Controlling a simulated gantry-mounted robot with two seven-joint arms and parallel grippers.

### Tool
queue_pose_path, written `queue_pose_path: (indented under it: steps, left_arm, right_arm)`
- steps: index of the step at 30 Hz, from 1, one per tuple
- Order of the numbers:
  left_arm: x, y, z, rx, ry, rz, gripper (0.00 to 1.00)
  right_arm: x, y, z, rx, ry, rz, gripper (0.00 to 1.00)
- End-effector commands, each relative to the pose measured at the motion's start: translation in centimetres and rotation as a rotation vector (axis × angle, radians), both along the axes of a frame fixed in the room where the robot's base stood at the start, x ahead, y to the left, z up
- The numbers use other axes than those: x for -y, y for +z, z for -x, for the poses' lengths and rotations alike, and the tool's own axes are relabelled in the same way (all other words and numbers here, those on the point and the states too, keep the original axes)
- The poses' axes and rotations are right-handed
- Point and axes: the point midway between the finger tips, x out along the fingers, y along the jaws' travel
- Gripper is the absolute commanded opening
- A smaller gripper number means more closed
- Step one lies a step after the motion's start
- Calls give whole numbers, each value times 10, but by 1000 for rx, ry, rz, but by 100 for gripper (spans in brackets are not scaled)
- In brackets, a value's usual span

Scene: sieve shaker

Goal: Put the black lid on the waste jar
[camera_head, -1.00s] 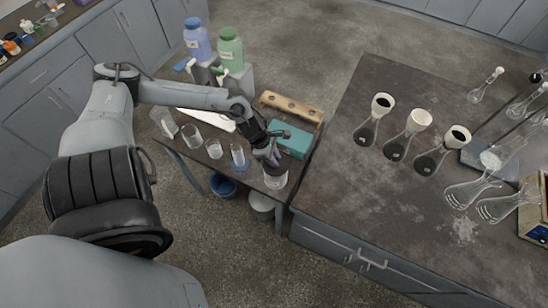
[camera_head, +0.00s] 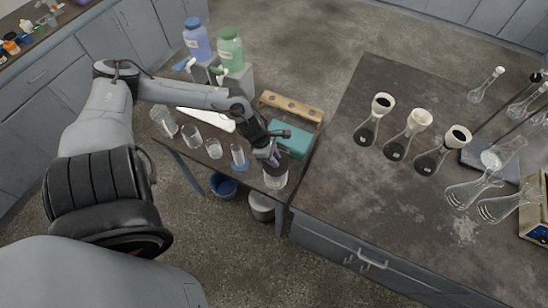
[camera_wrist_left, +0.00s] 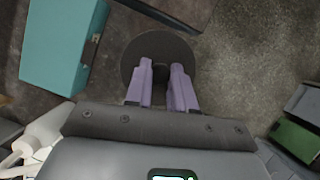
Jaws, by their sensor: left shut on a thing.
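My left gripper (camera_head: 274,158) is above the waste jar (camera_head: 275,180), a clear jar with a pale label at the front right corner of the side table. It is shut on the knob of the black lid (camera_wrist_left: 184,48). In the left wrist view, the lid is a dark round disc held between the purple fingers (camera_wrist_left: 161,68), and it hides the jar below. In the head view the lid is at the jar's mouth; whether it touches the rim all round is too small to tell. My right gripper is not in view.
A teal box (camera_head: 292,139) stands close behind the jar, and a wooden rack (camera_head: 291,106) lies farther back. Several glass beakers, including one beaker (camera_head: 238,155), stand left of the jar. The dark bench (camera_head: 330,200) is close on the right.

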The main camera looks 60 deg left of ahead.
Motion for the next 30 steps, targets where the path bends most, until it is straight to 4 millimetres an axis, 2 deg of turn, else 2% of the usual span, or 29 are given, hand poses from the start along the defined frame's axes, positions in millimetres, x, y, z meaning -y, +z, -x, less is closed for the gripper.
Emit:
queue_pose_path:
  steps: [30]
  left_arm:
    - [0,-4,0,-1,1,0,0]
  right_arm:
    - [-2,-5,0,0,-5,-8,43]
